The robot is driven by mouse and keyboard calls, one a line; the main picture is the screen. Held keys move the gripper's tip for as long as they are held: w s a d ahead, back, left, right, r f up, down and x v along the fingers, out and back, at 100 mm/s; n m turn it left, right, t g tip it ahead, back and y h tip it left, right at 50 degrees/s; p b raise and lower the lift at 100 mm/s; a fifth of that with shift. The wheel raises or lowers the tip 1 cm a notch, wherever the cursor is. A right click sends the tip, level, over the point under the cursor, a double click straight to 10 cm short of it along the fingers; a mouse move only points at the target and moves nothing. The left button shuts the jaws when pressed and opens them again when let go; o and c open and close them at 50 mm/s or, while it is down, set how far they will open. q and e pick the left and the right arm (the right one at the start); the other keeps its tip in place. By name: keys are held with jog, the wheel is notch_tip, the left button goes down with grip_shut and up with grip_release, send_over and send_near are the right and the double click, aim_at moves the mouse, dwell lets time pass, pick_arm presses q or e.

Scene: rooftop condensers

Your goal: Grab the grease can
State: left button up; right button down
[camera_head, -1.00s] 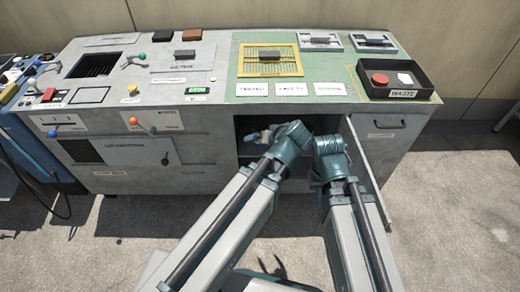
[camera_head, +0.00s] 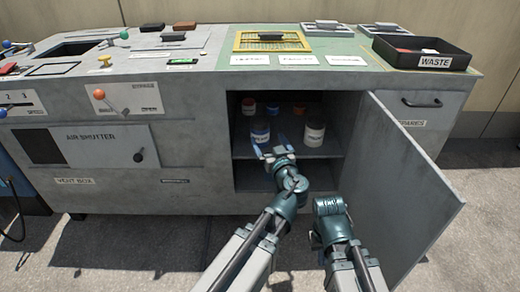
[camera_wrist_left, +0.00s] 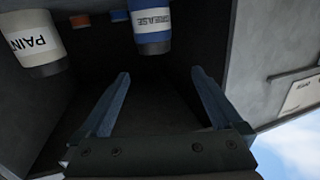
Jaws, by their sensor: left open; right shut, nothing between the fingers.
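The grease can (camera_head: 260,134) is blue with a white label and stands at the front left of the cabinet's upper shelf. In the left wrist view the grease can (camera_wrist_left: 152,28) hangs upside down at the top, its label reading GREASE. My left gripper (camera_head: 271,152) is open just in front of and below the can. In the wrist view its two fingers (camera_wrist_left: 160,76) are spread and empty, with the can beyond the tips, apart from them. My right gripper (camera_head: 331,208) is outside the cabinet, low by the open door, shut and empty; its fingers are hard to make out.
A white paint can (camera_head: 314,133) stands right of the grease can, with several smaller cans behind. The paint can also shows in the wrist view (camera_wrist_left: 33,42). The open cabinet door (camera_head: 405,180) stands to the right. A waste tray (camera_head: 424,52) sits on the bench top.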

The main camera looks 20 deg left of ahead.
pick_arm(q)
jog(key=f+b, duration=0.1)
jog(key=f, duration=0.1)
send_near(260, 120)
jog(key=shift+t, duration=0.4)
jog(key=x, duration=0.2)
jog(key=f+x, duration=0.1)
jog(key=x, duration=0.2)
jog(key=shift+a, duration=0.15)
jog(key=shift+x, duration=2.55)
jog(key=shift+r, duration=0.15)
jog(key=c, duration=1.5)
pick_arm(e)
jog(key=shift+f, duration=0.85)
pick_arm(q)
jog(key=shift+r+p, duration=0.15)
jog(key=shift+p, duration=0.3)
pick_arm(e)
jog(key=shift+r, duration=0.2)
